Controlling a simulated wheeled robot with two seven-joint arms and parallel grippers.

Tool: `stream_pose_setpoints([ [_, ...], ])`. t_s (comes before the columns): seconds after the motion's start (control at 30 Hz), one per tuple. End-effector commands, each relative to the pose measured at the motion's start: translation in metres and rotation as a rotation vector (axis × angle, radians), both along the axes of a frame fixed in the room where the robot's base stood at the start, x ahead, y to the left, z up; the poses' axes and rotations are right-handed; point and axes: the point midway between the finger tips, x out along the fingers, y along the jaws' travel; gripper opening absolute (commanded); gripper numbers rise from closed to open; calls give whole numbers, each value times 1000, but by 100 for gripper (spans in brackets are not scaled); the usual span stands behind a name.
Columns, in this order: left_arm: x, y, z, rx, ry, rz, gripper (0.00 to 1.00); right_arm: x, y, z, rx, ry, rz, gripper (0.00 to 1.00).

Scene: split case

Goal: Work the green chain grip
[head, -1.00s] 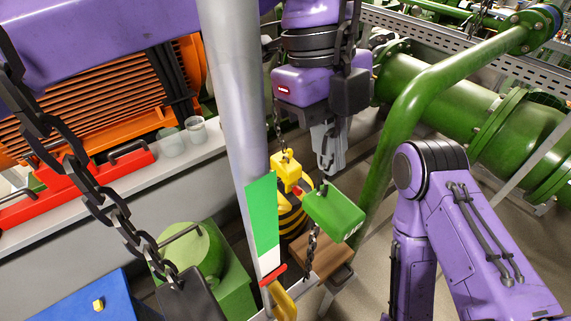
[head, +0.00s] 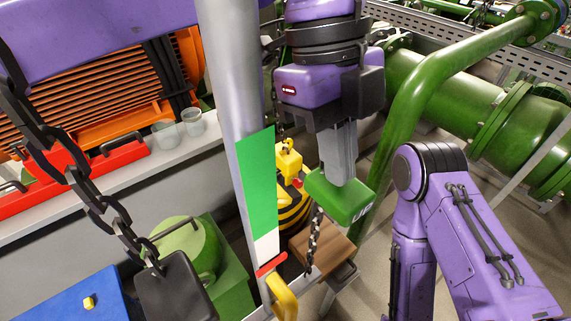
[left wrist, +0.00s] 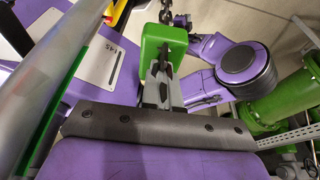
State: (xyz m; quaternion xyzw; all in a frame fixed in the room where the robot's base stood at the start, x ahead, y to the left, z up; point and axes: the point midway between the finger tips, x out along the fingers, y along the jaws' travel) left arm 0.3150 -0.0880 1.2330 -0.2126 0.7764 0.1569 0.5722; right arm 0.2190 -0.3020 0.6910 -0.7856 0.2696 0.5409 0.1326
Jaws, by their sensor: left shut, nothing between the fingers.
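The green chain grip (head: 340,203), a block with white lettering on its side, hangs near the middle of the head view on a dark chain (head: 315,236). My left gripper (head: 342,178) points down with its fingers closed and empty, their tips at the top of the grip. In the left wrist view the green grip (left wrist: 158,48) lies just beyond the shut fingers (left wrist: 165,62), partly hidden by them. Whether they touch it, I cannot tell. My right arm shows at the right, but its gripper is out of view.
A grey post (head: 235,70) with a green and white strip (head: 258,185) stands just left of the grip. A yellow hook block (head: 289,160) and a yellow-black striped load (head: 291,207) are behind it. Green pipes (head: 405,115) run at the right. A dark chain (head: 70,170) hangs at front left.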

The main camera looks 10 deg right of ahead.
Motion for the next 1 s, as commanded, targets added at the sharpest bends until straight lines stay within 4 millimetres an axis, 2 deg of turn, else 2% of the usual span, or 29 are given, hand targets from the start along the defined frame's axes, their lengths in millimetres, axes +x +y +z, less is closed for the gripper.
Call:
stream_pose_setpoints([
  [0.27, 0, 0, -2, 0, 0, 0, 0, 0, 0, -2, 0, 0, 0, 0],
  [1.0, 0, 0, -38, 2, 0, 0, 0, 0, 0, -34, 0, 0, 0, 0],
])
